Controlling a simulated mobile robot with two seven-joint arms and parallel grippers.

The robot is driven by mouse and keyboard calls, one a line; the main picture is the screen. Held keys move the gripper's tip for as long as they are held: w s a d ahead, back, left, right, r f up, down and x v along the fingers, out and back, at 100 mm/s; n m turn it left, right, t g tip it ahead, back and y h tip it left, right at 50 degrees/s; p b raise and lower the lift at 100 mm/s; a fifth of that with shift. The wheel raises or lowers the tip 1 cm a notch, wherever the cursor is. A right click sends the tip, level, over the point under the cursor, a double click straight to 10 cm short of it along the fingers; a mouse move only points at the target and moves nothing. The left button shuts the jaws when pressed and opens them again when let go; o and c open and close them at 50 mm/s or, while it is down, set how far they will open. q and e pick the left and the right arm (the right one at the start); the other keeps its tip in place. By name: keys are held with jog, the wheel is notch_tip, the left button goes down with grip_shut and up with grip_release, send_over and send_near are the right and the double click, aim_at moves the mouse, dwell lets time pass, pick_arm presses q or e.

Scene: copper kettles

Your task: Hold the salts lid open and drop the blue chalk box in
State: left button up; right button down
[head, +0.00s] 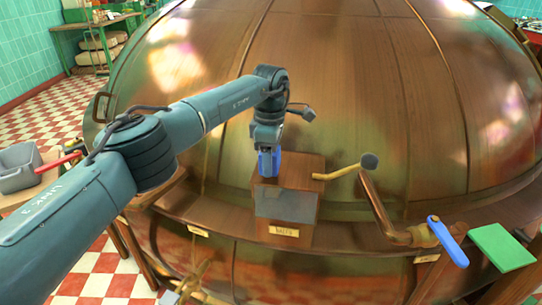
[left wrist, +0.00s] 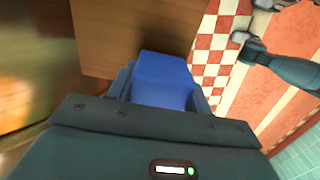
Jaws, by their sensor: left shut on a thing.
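The salts box (head: 303,234), a small brown box with a pale label, is fixed to the copper kettle's front. A brown panel (head: 305,172), which looks like its lid standing up, rises behind a dark grey sloping face (head: 285,205). I cannot tell how far the lid is open. My left gripper (head: 268,152) is shut on the blue chalk box (head: 268,166), just in front of the panel's left part and above the grey face. In the left wrist view the blue chalk box (left wrist: 163,78) sits between the fingers beside brown wood. My right gripper is not seen.
A bent copper pipe (head: 380,210) and a blue lever (head: 447,241) stand further right, beside a green block (head: 502,247). A grey tub (head: 18,167) is far left.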

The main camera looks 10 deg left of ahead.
pick_arm(q)
jog(key=s, duration=1.8)
jog(key=shift+a, duration=0.35)
jog(key=shift+w, duration=0.1)
